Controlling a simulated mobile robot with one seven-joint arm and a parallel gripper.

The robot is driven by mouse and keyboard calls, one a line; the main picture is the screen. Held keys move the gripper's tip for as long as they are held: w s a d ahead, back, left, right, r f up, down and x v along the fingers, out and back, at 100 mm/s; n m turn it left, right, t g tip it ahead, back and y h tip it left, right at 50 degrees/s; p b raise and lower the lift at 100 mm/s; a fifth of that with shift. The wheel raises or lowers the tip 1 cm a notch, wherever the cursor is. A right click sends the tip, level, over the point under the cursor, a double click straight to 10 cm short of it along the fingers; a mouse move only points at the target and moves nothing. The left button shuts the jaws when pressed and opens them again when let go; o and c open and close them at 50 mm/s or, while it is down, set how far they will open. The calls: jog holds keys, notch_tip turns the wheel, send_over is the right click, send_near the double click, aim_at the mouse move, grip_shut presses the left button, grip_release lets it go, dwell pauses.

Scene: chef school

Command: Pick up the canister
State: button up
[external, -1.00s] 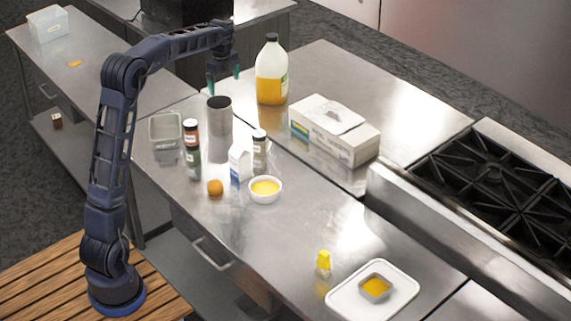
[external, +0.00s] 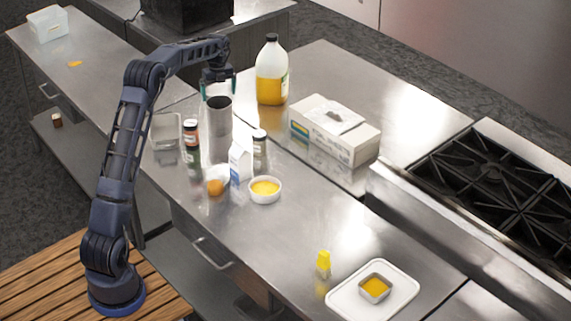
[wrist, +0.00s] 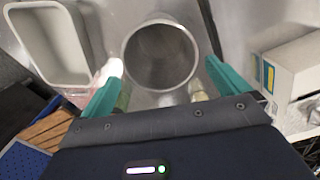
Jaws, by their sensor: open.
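The canister (external: 218,128) is a tall grey metal cylinder, open at the top, standing upright on the steel counter. In the wrist view its round rim and hollow inside (wrist: 161,56) show ahead of the fingers, roughly centred between them. My gripper (external: 218,88) is open and empty, pointing down just above the canister's rim in the external view. In the wrist view its two teal fingers (wrist: 160,90) are spread wide, one on each side of the canister's near edge. Whether a finger touches the canister cannot be told.
Spice bottles (external: 191,133), a milk carton (external: 239,163), an orange (external: 215,188) and a bowl (external: 265,190) stand close to the canister. A grey tray (external: 166,130) is at its left. A juice jug (external: 271,72) and a foil box (external: 335,130) stand behind. The front counter is clearer.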

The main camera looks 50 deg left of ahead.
aim_at(223, 118)
notch_tip(223, 118, down, 8)
jog(key=shift+f, duration=0.1)
jog(key=c, duration=1.6)
